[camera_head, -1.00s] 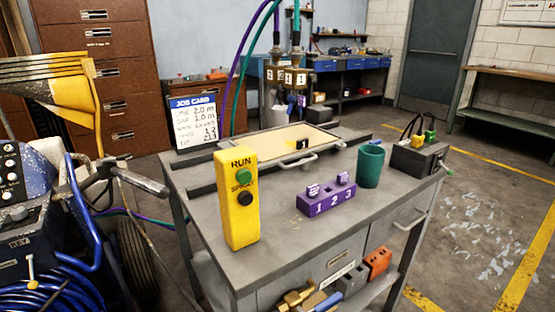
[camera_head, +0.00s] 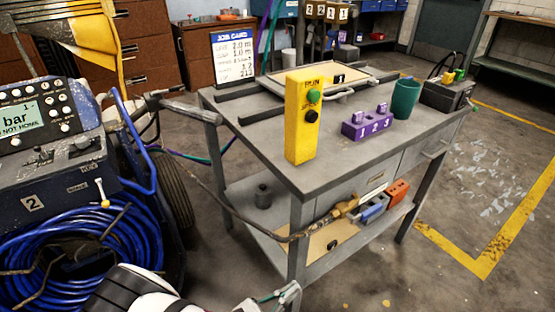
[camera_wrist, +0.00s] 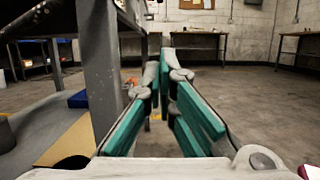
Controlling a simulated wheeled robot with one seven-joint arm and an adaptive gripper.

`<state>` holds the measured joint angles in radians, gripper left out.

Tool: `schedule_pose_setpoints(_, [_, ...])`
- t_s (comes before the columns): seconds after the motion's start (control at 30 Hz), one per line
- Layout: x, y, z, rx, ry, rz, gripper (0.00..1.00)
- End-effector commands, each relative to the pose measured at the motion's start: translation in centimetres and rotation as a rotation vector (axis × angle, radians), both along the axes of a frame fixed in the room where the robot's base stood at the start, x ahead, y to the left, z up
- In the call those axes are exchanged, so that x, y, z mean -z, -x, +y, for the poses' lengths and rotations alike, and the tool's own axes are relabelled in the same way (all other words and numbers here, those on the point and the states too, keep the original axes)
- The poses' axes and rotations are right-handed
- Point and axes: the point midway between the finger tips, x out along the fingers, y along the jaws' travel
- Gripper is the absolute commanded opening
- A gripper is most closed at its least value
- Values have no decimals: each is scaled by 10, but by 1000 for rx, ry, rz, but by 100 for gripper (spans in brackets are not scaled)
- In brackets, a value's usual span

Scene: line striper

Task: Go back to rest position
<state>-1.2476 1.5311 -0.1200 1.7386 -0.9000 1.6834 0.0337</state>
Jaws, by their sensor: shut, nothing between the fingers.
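My gripper (camera_wrist: 160,68) is in the wrist view, its two teal-padded fingers coming together at the tips with nothing held between them. In the head view, part of my gripper (camera_head: 272,302) shows at the bottom edge, by the near leg of the grey work cart (camera_head: 262,150). Part of my white and black arm shows to its left. In the wrist view a grey cart leg (camera_wrist: 101,70) stands just left of the fingers. I cannot tell whether my gripper touches it.
The blue striper machine (camera_head: 50,165) with its coiled hose (camera_head: 60,250) stands close on the left. A yellow RUN box (camera_head: 302,115), purple numbered block (camera_head: 367,124) and green cup (camera_head: 405,98) stand on the cart. The floor right of the cart is free.

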Motion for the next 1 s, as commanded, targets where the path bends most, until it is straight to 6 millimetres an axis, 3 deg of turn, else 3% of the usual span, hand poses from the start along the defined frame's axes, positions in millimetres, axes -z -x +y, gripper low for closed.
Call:
schedule_pose_setpoints(0.37, [-31, -7, -4, 115, -93, -18, 0])
schedule_pose_setpoints(0.57, [-59, -12, -10, 215, -178, -35, 0])
schedule_pose_setpoints(0.77, [-103, -17, -24, 374, -319, -69, 0])
schedule_pose_setpoints(1.0, [-169, -14, -56, 613, -539, -138, 0])
